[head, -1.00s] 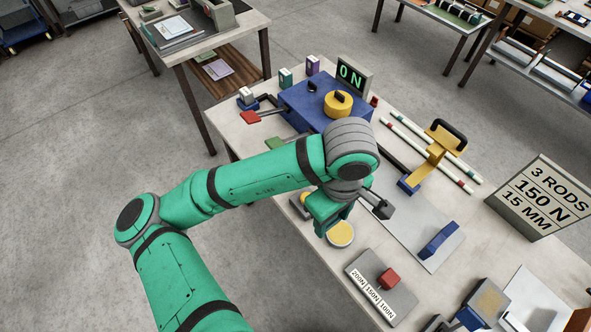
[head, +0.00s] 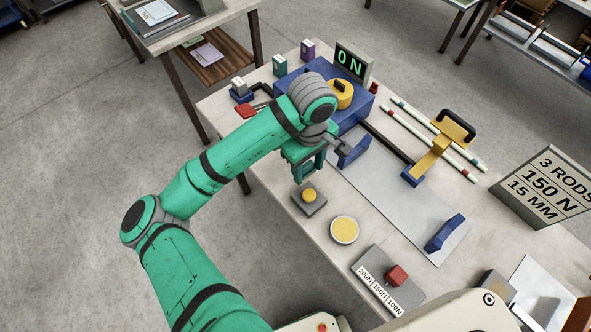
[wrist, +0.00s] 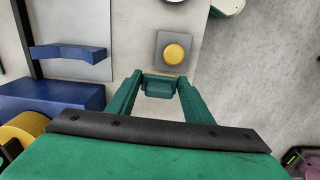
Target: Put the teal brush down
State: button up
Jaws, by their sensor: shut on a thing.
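My gripper (head: 305,174) hangs over the near-left edge area of the workbench, in front of the blue machine (head: 345,113). In the wrist view my gripper (wrist: 157,84) is shut on the teal brush (wrist: 158,89), a small teal block between its fingertips with a thin tan strip along its far edge. In the head view the brush cannot be told apart from the teal fingers. Bench surface shows below it, and whether the brush touches the bench cannot be told.
A grey box with a yellow button (head: 309,195) sits just beyond the fingertips in the wrist view. A round yellow-topped disc (head: 344,230) and a red-knob selector plate (head: 388,281) stand farther along. Bare bench (head: 263,165) lies left of the gripper.

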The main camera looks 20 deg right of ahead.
jog(key=w+f, duration=0.1)
jog(key=w+a+f, duration=0.1)
jog(key=w+f, duration=0.1)
jog(key=shift+w+f, duration=0.2)
jog(key=f, duration=0.2)
jog(key=a+f, duration=0.1)
jog(key=shift+w, duration=0.4)
jog(key=shift+d+f, duration=0.1)
jog(key=shift+f, duration=0.25)
jog(key=shift+d+f, duration=0.15)
jog(key=shift+d, duration=0.05)
jog(key=shift+s+d, duration=0.15)
jog(key=shift+d, duration=0.1)
jog(key=shift+a+f, duration=0.1)
jog(key=shift+f, duration=0.05)
jog(key=o, duration=1.4)
jog(key=shift+a, duration=0.1)
